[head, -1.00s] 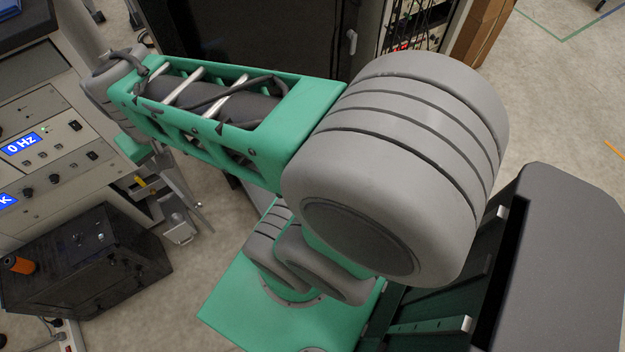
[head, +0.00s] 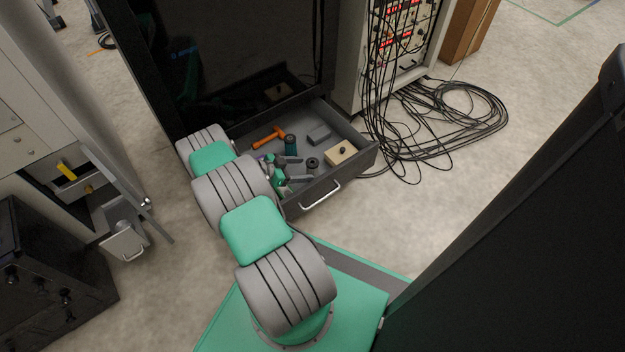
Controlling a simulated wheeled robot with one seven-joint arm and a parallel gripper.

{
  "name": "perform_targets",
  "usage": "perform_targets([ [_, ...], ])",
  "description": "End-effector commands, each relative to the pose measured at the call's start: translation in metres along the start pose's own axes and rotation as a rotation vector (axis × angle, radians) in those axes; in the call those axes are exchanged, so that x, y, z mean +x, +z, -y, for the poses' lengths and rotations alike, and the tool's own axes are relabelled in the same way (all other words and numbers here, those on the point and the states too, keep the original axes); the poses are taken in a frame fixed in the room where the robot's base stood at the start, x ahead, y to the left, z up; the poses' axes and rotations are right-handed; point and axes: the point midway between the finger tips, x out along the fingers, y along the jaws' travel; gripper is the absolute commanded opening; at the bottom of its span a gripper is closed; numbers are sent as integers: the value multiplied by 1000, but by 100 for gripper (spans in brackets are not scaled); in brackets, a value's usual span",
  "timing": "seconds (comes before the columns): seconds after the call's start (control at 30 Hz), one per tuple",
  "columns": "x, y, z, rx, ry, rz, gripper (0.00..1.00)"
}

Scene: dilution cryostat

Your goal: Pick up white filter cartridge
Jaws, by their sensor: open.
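I cannot make out a white filter cartridge for certain in the head view; the arm and gripper may hide it. My gripper (head: 297,169) is small in this view, with green and grey parts low inside the open drawer (head: 340,183). Its grey fingers look apart, with nothing clearly between them. A short dark round piece (head: 313,163) lies just right of the fingers. A dark teal cylinder (head: 291,144) stands just behind them.
The drawer also holds an orange hammer-shaped tool (head: 266,137), a grey block (head: 318,134) and a beige box with a black knob (head: 341,152). Loose black cables (head: 440,120) lie on the floor to the right. A cabinet with an open drawer (head: 75,175) stands left.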

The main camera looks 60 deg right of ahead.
Motion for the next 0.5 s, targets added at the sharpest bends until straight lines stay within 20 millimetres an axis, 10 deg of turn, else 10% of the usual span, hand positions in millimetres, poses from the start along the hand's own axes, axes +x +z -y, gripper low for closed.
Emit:
perform_targets([
  [0.5, 75, -4, -7, 0, 2, 0, 67],
])
